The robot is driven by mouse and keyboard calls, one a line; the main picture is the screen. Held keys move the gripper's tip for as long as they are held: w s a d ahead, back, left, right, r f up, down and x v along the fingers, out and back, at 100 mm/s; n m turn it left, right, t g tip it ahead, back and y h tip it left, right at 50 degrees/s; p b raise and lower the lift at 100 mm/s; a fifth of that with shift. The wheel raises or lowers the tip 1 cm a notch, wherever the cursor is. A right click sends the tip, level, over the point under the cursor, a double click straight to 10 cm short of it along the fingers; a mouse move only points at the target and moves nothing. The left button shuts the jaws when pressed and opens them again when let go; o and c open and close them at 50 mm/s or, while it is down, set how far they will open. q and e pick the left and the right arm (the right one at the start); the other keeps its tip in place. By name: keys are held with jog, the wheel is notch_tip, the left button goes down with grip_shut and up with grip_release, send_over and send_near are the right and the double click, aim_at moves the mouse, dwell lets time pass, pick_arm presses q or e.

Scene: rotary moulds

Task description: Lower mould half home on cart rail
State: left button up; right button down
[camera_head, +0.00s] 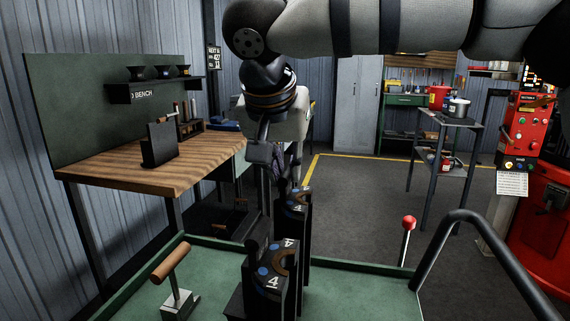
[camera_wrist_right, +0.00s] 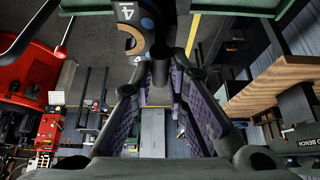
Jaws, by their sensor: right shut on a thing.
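Two dark mould halves marked "4", with blue dots and a brown curved recess, stand upright by the green cart (camera_head: 350,278). The nearer half (camera_head: 268,276) stands at the cart's middle; the farther half (camera_head: 298,205) is just behind it. My right gripper (camera_head: 287,168) is above the farther half, pointing down, and is shut on its upper end. In the right wrist view my gripper (camera_wrist_right: 166,80) shows two purple-padded fingers, with a mould half (camera_wrist_right: 128,28) beyond them. The rail and the lower edge of the farther half are hidden. My left gripper is out of view.
A wooden-handled lever (camera_head: 172,275) stands at the cart's left, and a red-knobbed lever (camera_head: 408,235) at its right edge. A black tube handle (camera_head: 455,222) curves at right. A wooden bench (camera_head: 150,170) is at left; open floor lies behind the cart.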

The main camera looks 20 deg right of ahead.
jog(key=shift+f, duration=0.1)
dwell(0.6)
jog(key=c, duration=1.6)
grip_release()
jog(key=shift+o, duration=0.6)
jog(key=shift+s+f, duration=0.1)
jog(key=shift+f, duration=0.1)
jog(key=shift+f, duration=0.1)
jog(key=v, duration=1.2)
